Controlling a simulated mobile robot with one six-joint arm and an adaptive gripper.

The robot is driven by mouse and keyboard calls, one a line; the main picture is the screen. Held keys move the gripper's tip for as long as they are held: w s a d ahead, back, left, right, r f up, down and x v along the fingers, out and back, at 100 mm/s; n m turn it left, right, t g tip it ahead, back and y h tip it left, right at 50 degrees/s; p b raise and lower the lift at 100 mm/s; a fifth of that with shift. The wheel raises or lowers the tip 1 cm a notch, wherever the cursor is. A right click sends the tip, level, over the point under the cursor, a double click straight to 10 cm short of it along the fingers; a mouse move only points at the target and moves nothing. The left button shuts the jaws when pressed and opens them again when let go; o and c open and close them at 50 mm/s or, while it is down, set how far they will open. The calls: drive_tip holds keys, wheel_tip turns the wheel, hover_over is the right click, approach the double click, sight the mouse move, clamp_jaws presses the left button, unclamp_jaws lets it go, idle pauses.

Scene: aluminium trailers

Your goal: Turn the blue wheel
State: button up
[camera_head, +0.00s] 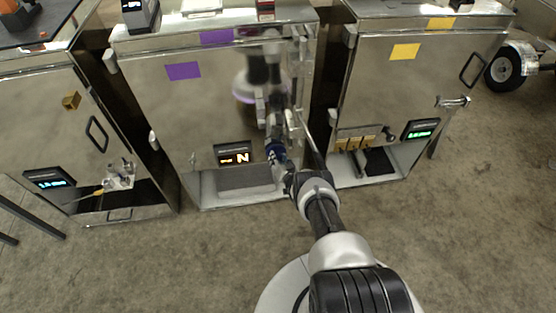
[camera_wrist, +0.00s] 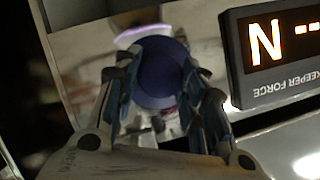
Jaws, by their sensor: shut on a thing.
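The blue wheel (camera_wrist: 158,72) is a round dark-blue knob in the wrist view, on the shiny front of the middle metal cabinet. My gripper (camera_wrist: 160,88) has one finger on each side of it and is shut on it. In the head view my gripper (camera_head: 275,150) is at the lower right of the middle cabinet (camera_head: 150,100), and the wheel is mostly hidden there behind the gripper.
A display (camera_wrist: 275,50) reading "N" with "KEEPER FORCE" sits right of the wheel in the wrist view. Metal cabinets stand left (camera_head: 60,130) and right (camera_head: 390,80). A trailer wheel (camera_head: 505,67) is at the far right. The floor in front is mostly clear.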

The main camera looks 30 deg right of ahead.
drive_tip(key=shift+m, duration=0.4)
drive_tip(key=o, duration=1.1)
drive_tip(key=s+a+r+n+g+h+p, duration=0.1)
drive_tip(key=s+a+r+n+p, duration=0.15)
drive_tip(key=s+p, duration=0.4)
drive_tip(key=s+a+r+n+h+p, duration=0.1)
drive_tip(key=s+a+r+n+p, duration=0.2)
drive_tip(key=s, duration=0.6)
drive_tip(key=w+d+r+g+b, duration=0.1)
drive_tip(key=w+r, duration=1.1)
drive_tip(key=r, duration=0.1)
drive_tip(key=shift+g+y, duration=0.7)
drive_tip(key=shift+g, duration=0.1)
drive_tip(key=shift+w+a+r+b, duration=0.2)
drive_tip(key=shift+w+a+r, duration=0.3)
drive_tip(key=shift+r, duration=2)
drive_tip(key=shift+w+a+r+b, duration=0.2)
drive_tip(key=shift+w+r, duration=0.45)
drive_tip(key=shift+r, duration=1.8)
drive_tip(key=shift+w+a+r+b, duration=0.3)
drive_tip(key=shift+w+r, duration=0.3)
drive_tip(key=shift+r, duration=1.9)
